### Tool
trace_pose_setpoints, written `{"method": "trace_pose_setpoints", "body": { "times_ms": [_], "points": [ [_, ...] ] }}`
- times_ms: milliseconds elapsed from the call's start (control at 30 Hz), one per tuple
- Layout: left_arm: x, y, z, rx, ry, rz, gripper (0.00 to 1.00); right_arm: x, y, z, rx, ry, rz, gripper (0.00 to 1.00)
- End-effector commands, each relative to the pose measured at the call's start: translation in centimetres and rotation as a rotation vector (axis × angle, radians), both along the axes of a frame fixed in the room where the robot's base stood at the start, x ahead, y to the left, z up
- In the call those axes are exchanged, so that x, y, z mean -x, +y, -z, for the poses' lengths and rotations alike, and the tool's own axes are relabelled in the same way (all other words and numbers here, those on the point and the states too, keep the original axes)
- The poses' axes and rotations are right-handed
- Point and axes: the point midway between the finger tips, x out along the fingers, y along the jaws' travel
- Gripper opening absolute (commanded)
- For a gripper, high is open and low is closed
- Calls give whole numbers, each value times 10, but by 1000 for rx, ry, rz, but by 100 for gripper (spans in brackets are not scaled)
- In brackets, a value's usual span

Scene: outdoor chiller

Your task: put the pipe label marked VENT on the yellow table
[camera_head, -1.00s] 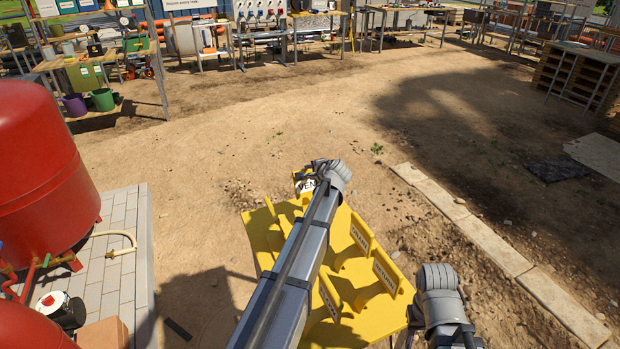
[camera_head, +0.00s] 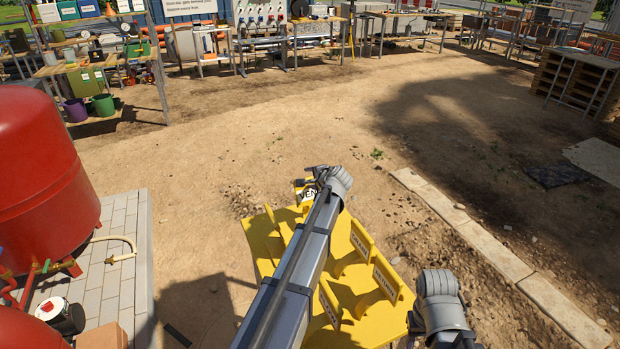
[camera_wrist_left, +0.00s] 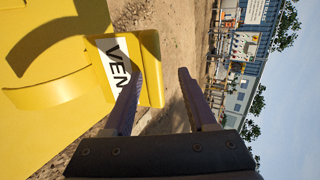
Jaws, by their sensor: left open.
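The VENT pipe label (camera_head: 308,193) is a curved yellow piece with a white panel and black letters. It stands at the far edge of the yellow table (camera_head: 262,240). It shows large in the left wrist view (camera_wrist_left: 113,62), its last letter hidden by a finger. My left gripper (camera_head: 313,171) is at the label; in the wrist view its fingers (camera_wrist_left: 160,75) are apart, one overlapping the label's right side. I cannot tell whether they touch it. My right arm ends low at the right, its fingers (camera_head: 411,320) barely distinguishable.
Several other yellow labels, such as one (camera_head: 385,282) near the right edge, stand on the table, partly hidden by my left arm. A red tank (camera_head: 45,180) stands on paving at the left. Open dirt lies beyond the table; stocked benches line the back.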

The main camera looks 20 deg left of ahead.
Motion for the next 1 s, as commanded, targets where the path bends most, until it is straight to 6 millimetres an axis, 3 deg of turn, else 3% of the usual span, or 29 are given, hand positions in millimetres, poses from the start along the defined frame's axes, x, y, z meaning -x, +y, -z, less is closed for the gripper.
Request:
{"method": "trace_pose_setpoints", "body": {
  "times_ms": [200, 500, 1000],
  "points": [
    [29, -30, -30, 0, 0, 4, 57, 0, 0, -30, 0, 0, 0, 50],
    [57, -62, -55, 1, -1, 2, 57, 0, 0, -55, 0, 0, 0, 50],
    [65, -72, -60, 3, 0, -1, 57, 0, 0, -60, 0, 0, 0, 50]
  ]
}}
